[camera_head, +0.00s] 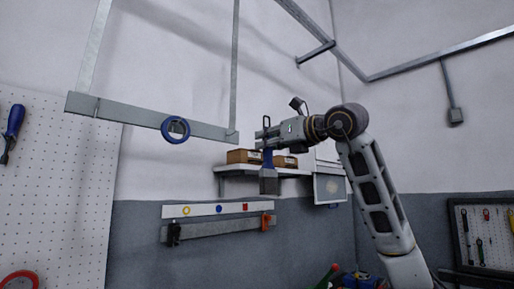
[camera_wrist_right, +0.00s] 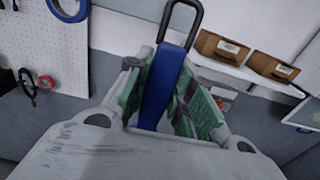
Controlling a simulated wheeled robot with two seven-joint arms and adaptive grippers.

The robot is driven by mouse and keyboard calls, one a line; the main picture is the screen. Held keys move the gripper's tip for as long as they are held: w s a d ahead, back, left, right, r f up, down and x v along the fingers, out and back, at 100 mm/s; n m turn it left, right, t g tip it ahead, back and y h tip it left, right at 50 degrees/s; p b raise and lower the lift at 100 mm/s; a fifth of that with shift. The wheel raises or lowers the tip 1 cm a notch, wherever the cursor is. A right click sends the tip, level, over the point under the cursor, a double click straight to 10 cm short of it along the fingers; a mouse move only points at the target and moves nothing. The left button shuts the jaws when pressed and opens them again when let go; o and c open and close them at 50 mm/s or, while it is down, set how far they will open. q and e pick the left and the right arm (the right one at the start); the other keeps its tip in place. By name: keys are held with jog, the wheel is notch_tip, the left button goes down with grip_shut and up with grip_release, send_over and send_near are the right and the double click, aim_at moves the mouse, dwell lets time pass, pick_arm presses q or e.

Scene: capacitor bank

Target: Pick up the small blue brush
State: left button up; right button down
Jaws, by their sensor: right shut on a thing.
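The small blue brush (camera_head: 268,181) hangs from my right gripper (camera_head: 267,142), with its blue handle up and its grey head pointing down. In the right wrist view, the blue handle (camera_wrist_right: 160,88) runs between the two green-padded fingers of my right gripper (camera_wrist_right: 162,92), which are shut on it. A dark loop shows at the handle's top end. The brush head is hidden in the wrist view. The brush is in the air in front of the wall shelf; I cannot tell the gap. My left gripper is not in view.
A wall shelf (camera_head: 232,171) with brown boxes (camera_head: 243,156) is behind the brush. A blue ring (camera_head: 164,129) hangs at a suspended metal bar (camera_head: 105,110) to the left. Below is a rail (camera_head: 205,230) with black and orange clamps. A pegboard (camera_head: 65,165) is at far left.

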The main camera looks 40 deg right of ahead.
jog(key=shift+s, duration=0.6)
jog(key=shift+w, duration=0.1)
